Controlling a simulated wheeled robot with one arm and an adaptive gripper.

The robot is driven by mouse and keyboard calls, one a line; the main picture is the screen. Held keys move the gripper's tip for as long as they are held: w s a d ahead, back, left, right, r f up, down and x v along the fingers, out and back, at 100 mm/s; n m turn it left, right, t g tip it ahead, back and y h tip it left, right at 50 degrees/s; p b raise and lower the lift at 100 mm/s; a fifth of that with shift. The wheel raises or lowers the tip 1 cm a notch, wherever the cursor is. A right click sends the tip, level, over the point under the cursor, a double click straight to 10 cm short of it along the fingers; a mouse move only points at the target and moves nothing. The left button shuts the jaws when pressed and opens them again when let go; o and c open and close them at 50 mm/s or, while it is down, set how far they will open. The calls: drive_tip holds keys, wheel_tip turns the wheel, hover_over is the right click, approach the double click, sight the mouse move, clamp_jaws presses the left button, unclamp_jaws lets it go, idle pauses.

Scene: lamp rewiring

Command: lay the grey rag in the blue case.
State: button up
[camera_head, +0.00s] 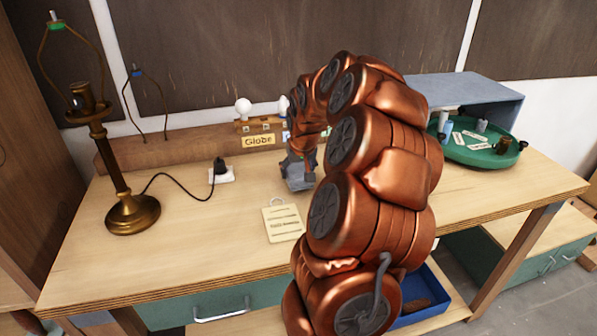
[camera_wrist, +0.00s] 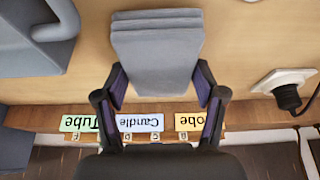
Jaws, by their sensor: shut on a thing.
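The grey rag (camera_wrist: 155,62) is a folded, layered pad. It sits between the two fingers of my gripper (camera_wrist: 158,82) in the wrist view. My gripper is shut on it, above the wooden tabletop. In the head view the gripper (camera_head: 300,160) is over the middle of the bench, and the rag (camera_head: 298,182) shows as a small grey shape below it, partly hidden by my arm. The blue case (camera_head: 437,285) stands open low under the bench at the right, with a brown thing in it. My arm hides its left part.
A brass lamp (camera_head: 132,213) stands at the left, its cord running to a plug (camera_head: 220,172). A note (camera_head: 283,223) lies near the front. A green tray (camera_head: 470,155) with small parts and a blue-grey shelf box (camera_head: 465,88) are at the right. Labelled bulb rack (camera_head: 258,127) behind.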

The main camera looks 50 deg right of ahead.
drive_tip(key=shift+f, duration=0.65)
drive_tip(key=shift+f, duration=0.1)
drive_tip(key=shift+f, duration=0.15)
drive_tip(key=o, duration=1.1)
drive_tip(key=shift+r, duration=0.35)
drive_tip(key=b+v, duration=0.2)
drive_tip(key=v, duration=1)
drive_tip(key=shift+s+f, duration=0.1)
drive_tip(key=shift+f, duration=0.05)
